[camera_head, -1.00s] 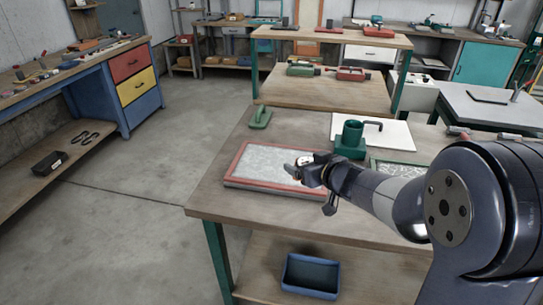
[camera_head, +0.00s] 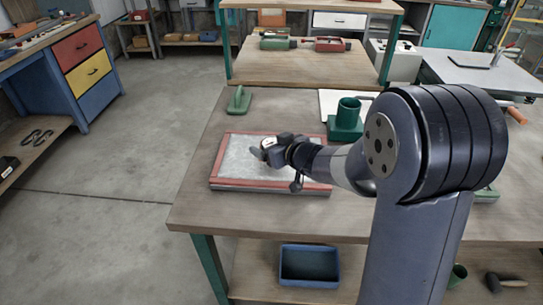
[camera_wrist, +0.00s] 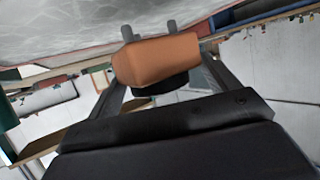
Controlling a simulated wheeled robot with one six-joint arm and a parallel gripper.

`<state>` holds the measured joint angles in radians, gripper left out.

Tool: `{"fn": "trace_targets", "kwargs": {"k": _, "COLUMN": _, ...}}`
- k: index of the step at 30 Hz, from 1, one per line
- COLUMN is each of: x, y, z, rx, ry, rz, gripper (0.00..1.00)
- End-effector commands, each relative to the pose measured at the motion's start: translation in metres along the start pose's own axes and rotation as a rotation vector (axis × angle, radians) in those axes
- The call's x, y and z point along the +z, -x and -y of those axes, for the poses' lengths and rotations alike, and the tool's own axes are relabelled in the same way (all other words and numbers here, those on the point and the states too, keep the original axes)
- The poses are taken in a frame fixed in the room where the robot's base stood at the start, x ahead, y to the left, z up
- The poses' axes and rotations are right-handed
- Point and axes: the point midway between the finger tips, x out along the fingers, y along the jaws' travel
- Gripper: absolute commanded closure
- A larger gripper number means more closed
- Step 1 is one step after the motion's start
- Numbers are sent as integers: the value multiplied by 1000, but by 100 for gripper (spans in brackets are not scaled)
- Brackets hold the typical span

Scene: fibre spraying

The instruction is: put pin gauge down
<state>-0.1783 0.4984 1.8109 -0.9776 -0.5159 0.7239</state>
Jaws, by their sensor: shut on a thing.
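The pin gauge (camera_wrist: 155,60) has an orange block handle and two short grey pins. In the wrist view it sits between the fingers of my gripper (camera_wrist: 162,82), which is shut on it. The pins point toward a pale, mottled surface at the top of that view. In the head view my gripper (camera_head: 262,152) is over the red-framed tray (camera_head: 222,160) with its pale grey filling. The gauge is too small and hidden to make out there. I cannot tell whether its pins touch the surface.
On the wooden table (camera_head: 205,210) are a green hand tool (camera_head: 239,99) at the back left and a green cup-shaped holder (camera_head: 346,122) behind my arm. A white board lies behind the holder. A blue bin (camera_head: 309,265) is on the lower shelf. Bare tabletop shows left of the tray.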

Motion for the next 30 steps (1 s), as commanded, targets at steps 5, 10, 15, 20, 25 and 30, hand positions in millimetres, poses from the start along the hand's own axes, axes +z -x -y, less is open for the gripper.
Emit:
{"fn": "trace_targets", "kwargs": {"k": 5, "x": 25, "y": -10, "z": 0, "rx": -1, "ry": -1, "rz": 1, "gripper": 47}}
{"fn": "trace_targets", "kwargs": {"k": 10, "x": 26, "y": -11, "z": 0, "rx": 0, "ry": 0, "rz": -1, "gripper": 47}}
{"fn": "trace_targets", "kwargs": {"k": 15, "x": 27, "y": -11, "z": 0, "rx": 0, "ry": 0, "rz": 0, "gripper": 47}}
{"fn": "trace_targets", "kwargs": {"k": 20, "x": 29, "y": -12, "z": 0, "rx": 0, "ry": 0, "rz": 1, "gripper": 12}}
{"fn": "trace_targets", "kwargs": {"k": 25, "x": 29, "y": -12, "z": 0, "rx": 0, "ry": 0, "rz": 1, "gripper": 0}}
{"fn": "trace_targets", "kwargs": {"k": 30, "x": 29, "y": -12, "z": 0, "rx": 0, "ry": 0, "rz": 1, "gripper": 0}}
